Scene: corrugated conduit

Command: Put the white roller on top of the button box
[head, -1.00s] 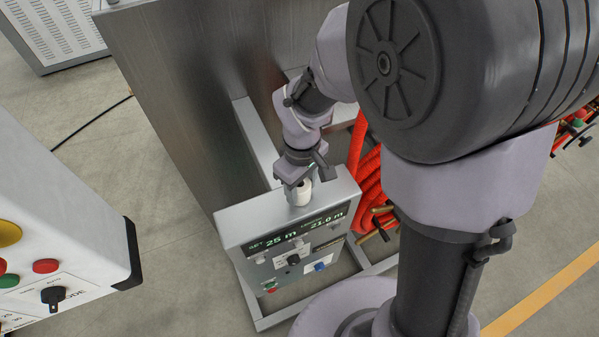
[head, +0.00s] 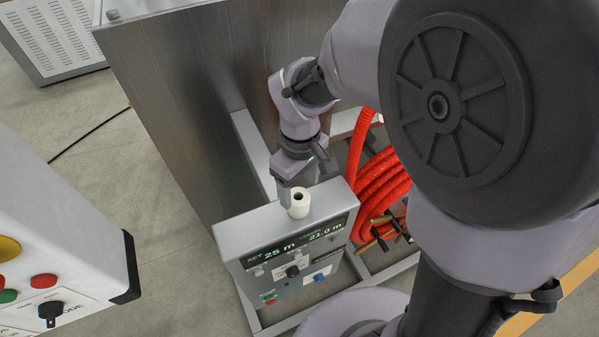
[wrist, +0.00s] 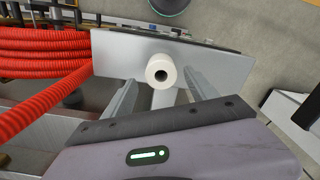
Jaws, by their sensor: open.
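The white roller (head: 299,203), a short cylinder with a dark centre hole, stands upright on the top face of the button box (head: 240,226). The box is grey with a lit display reading 25 m and 21.0 m. My gripper (head: 286,190) is open just behind the roller, apart from it. In the wrist view, the roller (wrist: 161,71) rests on the box's top plate (wrist: 115,55), beyond and between the spread fingers (wrist: 153,98), and nothing is between the jaws.
Coiled red conduit (head: 378,185) hangs right of the box. A tall metal panel (head: 175,90) stands behind it. A white cabinet with coloured buttons (head: 70,215) is at the left. Bare floor (head: 185,240) lies between that cabinet and the box.

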